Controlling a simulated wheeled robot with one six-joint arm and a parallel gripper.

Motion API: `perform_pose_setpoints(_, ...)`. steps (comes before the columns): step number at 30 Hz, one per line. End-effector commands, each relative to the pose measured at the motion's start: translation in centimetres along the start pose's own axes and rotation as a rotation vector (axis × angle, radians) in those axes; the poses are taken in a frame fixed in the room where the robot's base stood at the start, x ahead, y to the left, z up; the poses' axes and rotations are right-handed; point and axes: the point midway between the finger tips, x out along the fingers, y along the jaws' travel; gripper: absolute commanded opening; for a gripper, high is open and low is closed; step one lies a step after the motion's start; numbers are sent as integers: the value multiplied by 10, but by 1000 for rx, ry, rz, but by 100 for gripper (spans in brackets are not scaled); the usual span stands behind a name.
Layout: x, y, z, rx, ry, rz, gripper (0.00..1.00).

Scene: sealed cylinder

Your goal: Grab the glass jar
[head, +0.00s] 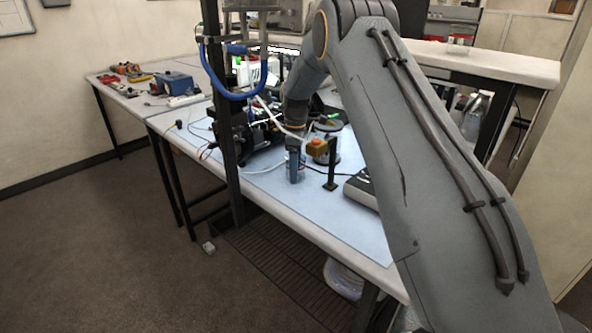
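My arm reaches over the pale blue-topped bench (352,221), and my gripper (313,163) is low over it near the middle of the picture. Two dark upright parts that look like its fingers stand apart. A clear, glassy round vessel that looks like the glass jar (326,157) stands beside or between them, partly covered. An orange-brown block (317,146) shows just above it. Whether the fingers touch the jar cannot be made out.
Dark machinery with cables (262,135) stands left of the gripper. A flat grey device (361,189) lies to its right, partly behind my arm. A dark upright post (226,130) rises at the bench's front edge. The near bench surface is clear.

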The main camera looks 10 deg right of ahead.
Motion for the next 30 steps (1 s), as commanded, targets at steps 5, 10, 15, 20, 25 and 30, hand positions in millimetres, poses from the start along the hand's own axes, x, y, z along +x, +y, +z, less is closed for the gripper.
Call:
perform_pose_setpoints(5,0,0,0,0,0,0,39)
perform_pose_setpoints(10,-1,0,0,1,0,0,23)
perform_pose_setpoints(15,-2,0,0,1,0,1,23)
perform_pose_setpoints(20,-18,2,-1,0,2,4,23)
perform_pose_setpoints(25,-51,2,-1,0,2,5,23)
perform_pose_setpoints(30,-80,1,-1,0,1,3,23)
